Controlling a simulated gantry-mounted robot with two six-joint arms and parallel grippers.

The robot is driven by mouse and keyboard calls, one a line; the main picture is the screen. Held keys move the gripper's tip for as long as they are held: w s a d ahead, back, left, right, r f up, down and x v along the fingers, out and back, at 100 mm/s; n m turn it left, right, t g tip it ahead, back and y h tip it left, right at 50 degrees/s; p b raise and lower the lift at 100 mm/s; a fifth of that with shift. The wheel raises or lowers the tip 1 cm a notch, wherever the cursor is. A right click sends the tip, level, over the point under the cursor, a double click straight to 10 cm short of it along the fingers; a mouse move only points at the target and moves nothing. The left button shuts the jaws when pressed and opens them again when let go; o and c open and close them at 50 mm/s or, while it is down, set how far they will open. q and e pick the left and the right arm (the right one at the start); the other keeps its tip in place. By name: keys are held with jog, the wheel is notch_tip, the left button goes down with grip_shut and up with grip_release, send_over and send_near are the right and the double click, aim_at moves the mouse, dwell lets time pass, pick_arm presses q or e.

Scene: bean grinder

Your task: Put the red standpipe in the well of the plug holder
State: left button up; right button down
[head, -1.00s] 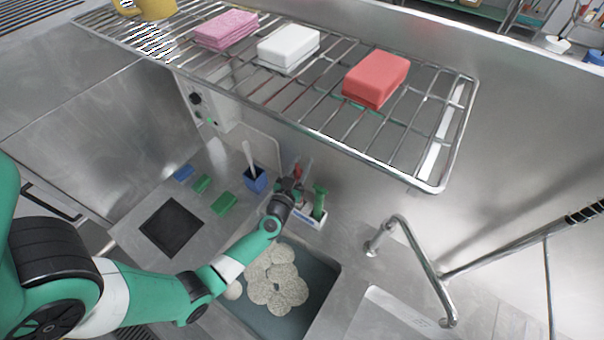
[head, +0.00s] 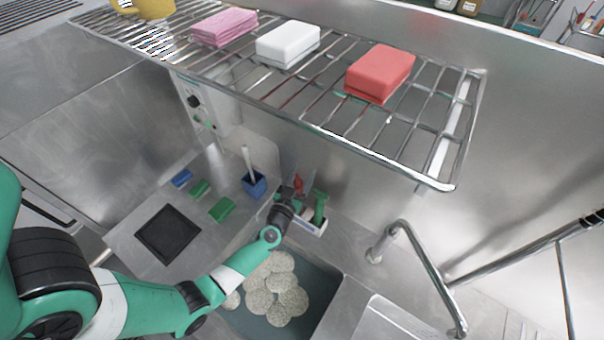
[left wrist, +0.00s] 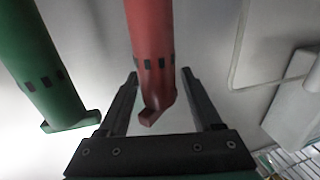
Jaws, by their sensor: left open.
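The red standpipe (head: 298,184) shows at the back of the sink counter, partly hidden by my left gripper (head: 289,197). In the left wrist view the red standpipe (left wrist: 150,45) lies between the two spread black fingers of the left gripper (left wrist: 160,74), with gaps on both sides. The plug holder (head: 313,226) is a white box just right of the gripper, and a green standpipe (head: 320,203) stands in it. That green pipe (left wrist: 38,70) is left of the red one in the wrist view. The well is hidden, and I cannot tell what the red pipe's lower end rests on. My right gripper is not in view.
A blue cup (head: 254,186) with a white-handled brush stands to the left. Green and blue blocks (head: 221,209) lie beyond it. A basin (head: 325,280) with several round discs is in front. A wire rack (head: 440,165) with sponges hangs above; a tap (head: 425,270) stands right.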

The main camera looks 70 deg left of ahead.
pick_arm(q)
jog(key=p+v, duration=0.2)
jog(key=v, duration=1)
jog(key=shift+r, duration=0.15)
